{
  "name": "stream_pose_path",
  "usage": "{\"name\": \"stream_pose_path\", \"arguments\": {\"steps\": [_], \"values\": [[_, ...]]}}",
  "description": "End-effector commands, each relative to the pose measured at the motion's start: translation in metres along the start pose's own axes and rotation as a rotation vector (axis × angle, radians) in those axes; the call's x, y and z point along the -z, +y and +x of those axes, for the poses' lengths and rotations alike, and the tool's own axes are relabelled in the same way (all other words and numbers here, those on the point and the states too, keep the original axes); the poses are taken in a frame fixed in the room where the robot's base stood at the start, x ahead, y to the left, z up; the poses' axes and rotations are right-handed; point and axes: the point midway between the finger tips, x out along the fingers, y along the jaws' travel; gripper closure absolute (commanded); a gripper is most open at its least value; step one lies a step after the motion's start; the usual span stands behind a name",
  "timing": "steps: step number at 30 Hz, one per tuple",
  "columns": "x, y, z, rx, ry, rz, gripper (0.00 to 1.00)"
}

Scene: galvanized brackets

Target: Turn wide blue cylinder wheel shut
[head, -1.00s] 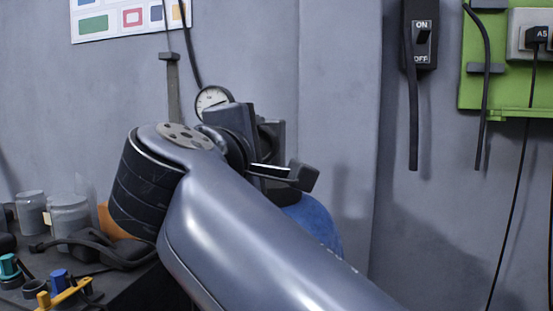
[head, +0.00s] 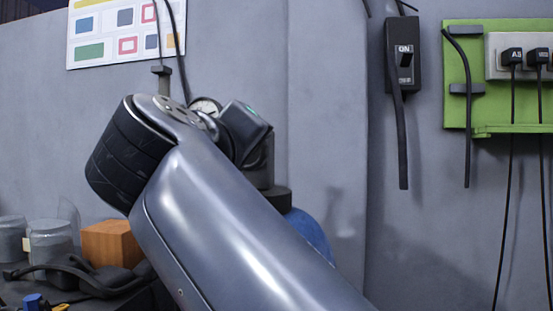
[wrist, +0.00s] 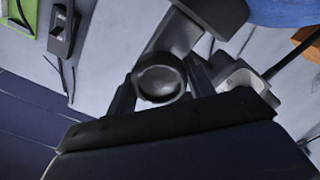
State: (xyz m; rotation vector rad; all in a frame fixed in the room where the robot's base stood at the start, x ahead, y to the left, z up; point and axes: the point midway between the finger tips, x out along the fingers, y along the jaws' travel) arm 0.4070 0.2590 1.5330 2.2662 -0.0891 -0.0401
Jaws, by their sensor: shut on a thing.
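The wide blue cylinder (head: 310,236) stands behind my arm in the head view, with only its right side showing. Its blue body also shows at the upper right of the wrist view (wrist: 285,13). A round dark grey wheel or knob (wrist: 160,82) sits between the two fingers of my gripper (wrist: 162,88) in the wrist view. The gripper is shut on it. In the head view my arm hides the fingers and the wheel. A small white dial gauge (head: 205,105) shows partly behind my wrist.
An orange box (head: 110,243), clear jars (head: 50,240) and dark clutter lie on the bench at the left. A black ON/OFF switch (head: 404,55) and a green panel (head: 458,100) with hanging cables are on the wall at the right. The wall between is bare.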

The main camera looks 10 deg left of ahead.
Motion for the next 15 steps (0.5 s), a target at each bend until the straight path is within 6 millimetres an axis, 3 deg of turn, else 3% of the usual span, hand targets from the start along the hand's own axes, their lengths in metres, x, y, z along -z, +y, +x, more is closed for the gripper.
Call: {"name": "stream_pose_path", "arguments": {"steps": [15], "values": [[-0.0010, -0.0016, 0.0002, 0.003, -0.004, 0.105, 0.72]]}}
